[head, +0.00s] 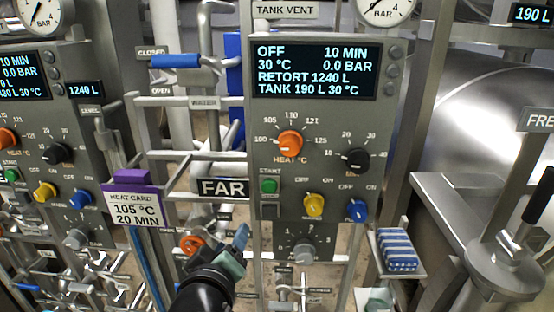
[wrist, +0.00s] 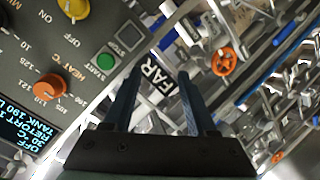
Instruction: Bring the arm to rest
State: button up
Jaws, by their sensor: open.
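My gripper (head: 238,245) is in the lower middle of the head view, in front of the pipes and left of the lower part of the FAR control panel (head: 262,222). In the wrist view my gripper (wrist: 158,82) shows two dark blue fingers spread apart with nothing between them. The FAR sign (wrist: 150,75) shows beyond the fingertips. The fingers appear apart from the panel and pipes. The rest of my arm is mostly out of view.
The panel bears an orange heat knob (head: 290,143), a black knob (head: 358,160), yellow (head: 314,205) and blue (head: 357,210) knobs and a green START button (head: 269,186). An orange valve wheel (head: 192,244) is close left of my gripper. A heat card (head: 134,207) hangs left. A small shelf holds a blue-striped block (head: 397,249).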

jog(key=s+d+r+m+t, duration=0.2)
jog(key=d+r+m+t, duration=0.1)
jog(key=d+r+m, duration=0.65)
jog(key=s+r+t+b, duration=0.1)
jog(key=s+r+t, duration=0.4)
jog(key=r, duration=0.8)
jog(key=s+r+n+t+b, duration=0.1)
jog(key=s+r+t, duration=0.4)
jog(key=s+r, duration=0.4)
notch_tip(320, 180, up, 4)
jog(key=shift+a+r, duration=0.25)
jog(key=shift+a, duration=0.15)
jog(key=shift+w, duration=0.15)
